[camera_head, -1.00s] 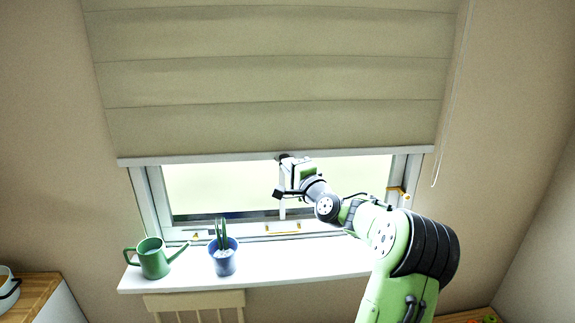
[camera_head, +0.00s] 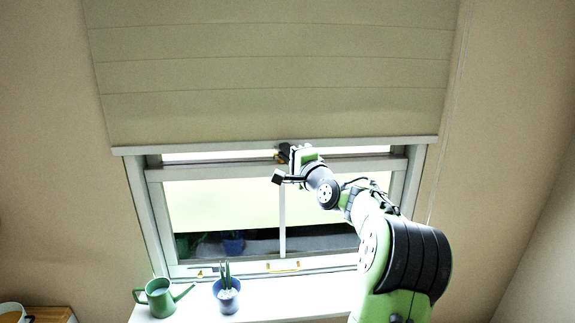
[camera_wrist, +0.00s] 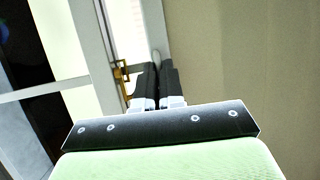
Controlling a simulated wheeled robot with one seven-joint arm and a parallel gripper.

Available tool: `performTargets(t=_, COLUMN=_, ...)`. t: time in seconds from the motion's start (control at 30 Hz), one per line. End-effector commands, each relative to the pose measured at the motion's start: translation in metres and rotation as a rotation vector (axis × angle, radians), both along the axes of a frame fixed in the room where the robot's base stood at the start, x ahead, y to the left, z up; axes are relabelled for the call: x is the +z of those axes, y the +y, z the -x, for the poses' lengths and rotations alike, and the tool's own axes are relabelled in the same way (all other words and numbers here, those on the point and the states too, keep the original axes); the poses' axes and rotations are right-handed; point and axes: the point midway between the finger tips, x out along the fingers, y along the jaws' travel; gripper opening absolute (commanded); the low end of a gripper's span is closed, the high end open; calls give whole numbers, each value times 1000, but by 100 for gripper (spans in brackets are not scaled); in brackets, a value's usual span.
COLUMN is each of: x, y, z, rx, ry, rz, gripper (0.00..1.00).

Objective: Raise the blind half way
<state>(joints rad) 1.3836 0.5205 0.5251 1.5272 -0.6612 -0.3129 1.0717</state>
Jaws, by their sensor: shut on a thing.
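The beige blind (camera_head: 265,75) hangs over the upper part of the window, with faint horizontal folds. Its pale bottom bar (camera_head: 200,147) lies near the top of the window frame, roughly level. My gripper (camera_head: 284,152) is at the middle of that bar, reaching up from the lower right. In the wrist view, my gripper's dark fingers (camera_wrist: 156,88) are close together at the blind's lower edge, shut on the bottom bar. The exact contact is mostly hidden by the fingers. The blind's cloth (camera_wrist: 240,55) fills the right side of the wrist view.
The window (camera_head: 220,205) shows below the blind. A green watering can (camera_head: 160,298) and a blue pot with a plant (camera_head: 227,295) stand on the white sill (camera_head: 275,300). A thin cord (camera_head: 445,150) hangs at the blind's right. A yellow latch (camera_wrist: 122,72) is near my fingers.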

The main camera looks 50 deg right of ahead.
Motion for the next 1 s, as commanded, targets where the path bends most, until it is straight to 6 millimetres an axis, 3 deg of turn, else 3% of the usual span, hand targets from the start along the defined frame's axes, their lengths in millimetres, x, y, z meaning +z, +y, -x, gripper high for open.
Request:
performTargets(t=0.03, x=13, y=1, z=0, rx=2, ry=-4, rz=4, gripper=0)
performTargets(t=0.23, x=31, y=1, z=0, rx=1, ry=-3, rz=0, gripper=0)
performTargets(t=0.67, x=35, y=1, z=0, rx=2, ry=-1, rz=-1, gripper=0)
performTargets(t=0.7, x=35, y=1, z=0, rx=2, ry=-1, rz=-1, gripper=10)
performTargets(t=0.87, x=35, y=0, z=0, rx=1, ry=-1, rz=-2, gripper=33)
performTargets(t=1.0, x=35, y=0, z=0, rx=1, ry=1, rz=-1, gripper=33)
